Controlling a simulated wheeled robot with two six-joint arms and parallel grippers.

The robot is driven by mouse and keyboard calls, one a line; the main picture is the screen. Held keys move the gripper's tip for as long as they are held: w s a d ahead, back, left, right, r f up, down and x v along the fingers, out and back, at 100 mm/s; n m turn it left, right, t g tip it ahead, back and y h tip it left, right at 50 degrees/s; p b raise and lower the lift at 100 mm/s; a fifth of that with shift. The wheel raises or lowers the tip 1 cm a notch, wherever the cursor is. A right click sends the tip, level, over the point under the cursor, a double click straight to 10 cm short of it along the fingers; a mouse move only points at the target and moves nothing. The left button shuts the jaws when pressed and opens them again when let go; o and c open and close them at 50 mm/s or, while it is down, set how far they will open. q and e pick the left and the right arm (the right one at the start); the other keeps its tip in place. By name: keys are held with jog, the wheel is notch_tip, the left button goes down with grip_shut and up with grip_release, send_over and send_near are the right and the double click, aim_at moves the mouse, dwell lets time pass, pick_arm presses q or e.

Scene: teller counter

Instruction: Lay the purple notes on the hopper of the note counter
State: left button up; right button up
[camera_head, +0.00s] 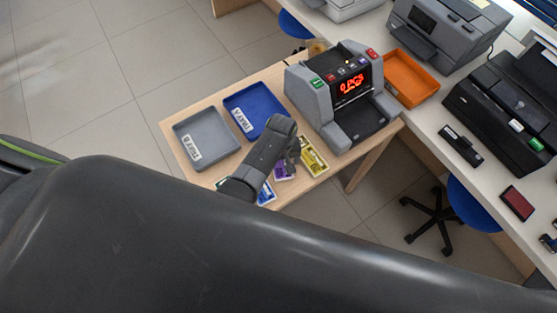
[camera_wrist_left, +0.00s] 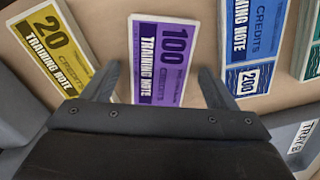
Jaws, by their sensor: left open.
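The purple notes (camera_wrist_left: 158,55), marked 100, lie flat on the wooden table in the left wrist view. In the head view only part of the purple notes (camera_head: 284,171) shows beside my left gripper (camera_head: 293,160). In the left wrist view my left gripper (camera_wrist_left: 158,82) is open, its two fingers apart on either side of the notes' near end. Nothing is held between them. The grey note counter (camera_head: 316,99) stands on the table to the right, its red display reading 0 PCS. My right gripper is not in view.
Yellow notes (camera_wrist_left: 48,45) lie left of the purple ones and blue notes (camera_wrist_left: 253,40) lie right in the wrist view. A grey tray (camera_head: 180,137) and a blue tray (camera_head: 232,106) sit on the table. An orange tray (camera_head: 425,88) stands beyond the counter.

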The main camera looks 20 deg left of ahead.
pick_arm(q)
jog(key=shift+c, duration=0.4)
jog(key=c, duration=1.1)
